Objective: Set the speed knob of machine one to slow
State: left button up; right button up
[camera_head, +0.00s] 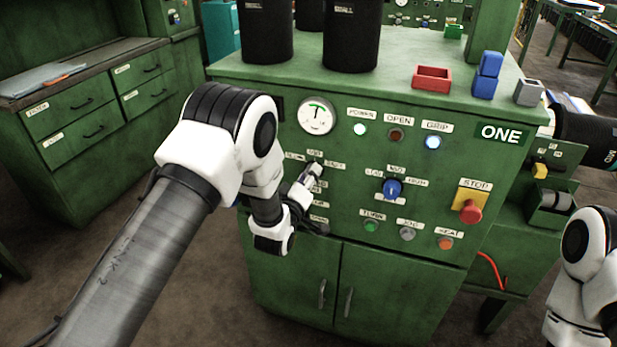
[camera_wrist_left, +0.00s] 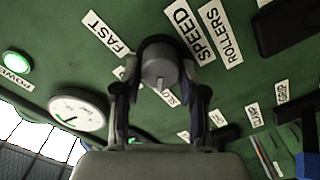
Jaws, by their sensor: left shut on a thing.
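Machine one is the green cabinet with the ONE plate (camera_head: 501,134) in the head view. Its grey speed knob (camera_wrist_left: 158,66) sits between the two fingers of my left gripper (camera_wrist_left: 160,84) in the left wrist view. The gripper is shut on the knob. The FAST label (camera_wrist_left: 106,33) is on one side of the knob, and a partly hidden label that seems to read SLOW (camera_wrist_left: 168,97) is on the other. The SPEED label (camera_wrist_left: 188,33) is above. In the head view my left gripper (camera_head: 309,180) reaches the panel below the dial and partly covers the knob. My right gripper is out of view.
Near the left gripper are the round dial (camera_head: 316,115), a blue knob (camera_head: 393,188) and the red STOP button (camera_head: 470,211). Several lamps and buttons line the panel.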

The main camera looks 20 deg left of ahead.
pick_arm(q)
jog(key=o, duration=1.1)
jog(key=s, duration=1.2)
jog(key=shift+a, duration=0.2)
